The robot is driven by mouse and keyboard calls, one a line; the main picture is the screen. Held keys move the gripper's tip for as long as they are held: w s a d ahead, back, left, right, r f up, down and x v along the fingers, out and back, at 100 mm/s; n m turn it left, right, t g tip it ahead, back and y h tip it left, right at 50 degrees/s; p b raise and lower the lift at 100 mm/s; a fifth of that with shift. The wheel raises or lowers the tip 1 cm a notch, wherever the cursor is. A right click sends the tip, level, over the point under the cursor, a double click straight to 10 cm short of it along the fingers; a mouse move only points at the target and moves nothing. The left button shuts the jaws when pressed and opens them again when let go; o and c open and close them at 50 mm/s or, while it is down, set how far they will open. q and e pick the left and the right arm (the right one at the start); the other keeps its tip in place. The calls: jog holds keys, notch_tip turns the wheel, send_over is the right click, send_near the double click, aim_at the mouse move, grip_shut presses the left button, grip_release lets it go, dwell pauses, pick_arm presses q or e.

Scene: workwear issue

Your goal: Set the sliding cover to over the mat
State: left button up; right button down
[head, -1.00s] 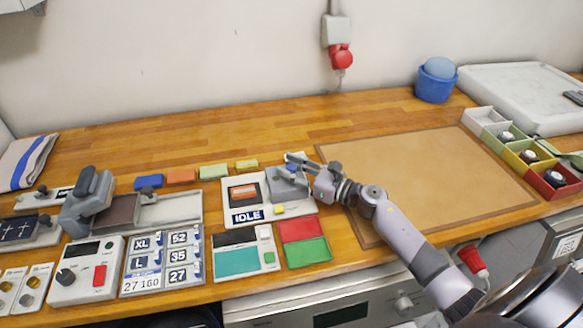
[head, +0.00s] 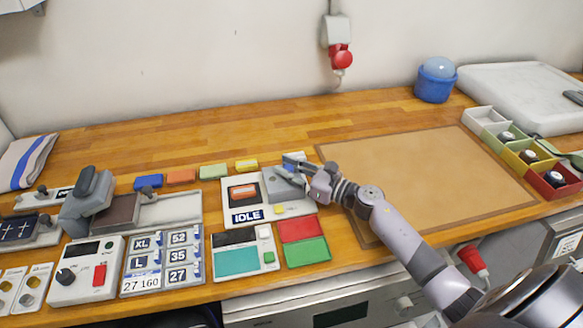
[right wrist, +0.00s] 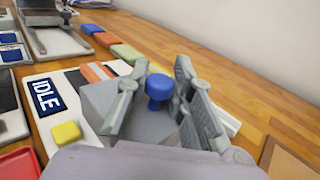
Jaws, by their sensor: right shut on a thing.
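The sliding cover looks to be the grey block (head: 276,187) on the white unit marked IDLE (head: 229,202). It also shows in the right wrist view (right wrist: 100,100), with a blue knob (right wrist: 158,86) on top. My right gripper (head: 291,165) is shut on the knob, with one finger on each side (right wrist: 157,95). The cover sits at the right part of the unit. An orange and dark patch (head: 243,192) lies uncovered to its left. A large tan mat with a brown border (head: 430,170) lies to the right. My left gripper is out of view.
Orange (head: 181,177), green (head: 213,171) and yellow (head: 247,165) blocks stand behind the unit. Red and green pads (head: 305,250) and a teal panel (head: 238,262) lie in front. A blue tub (head: 434,88) stands at the back right. The tan mat is bare.

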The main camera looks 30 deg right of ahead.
jog(key=w+a, duration=0.1)
jog(key=a, duration=0.6)
jog(key=w+a, duration=0.1)
jog(key=a, duration=0.2)
jog(key=shift+w+a, duration=0.35)
jog(key=c, duration=1.9)
grip_release()
jog(key=o, duration=0.5)
jog(key=shift+a, duration=0.15)
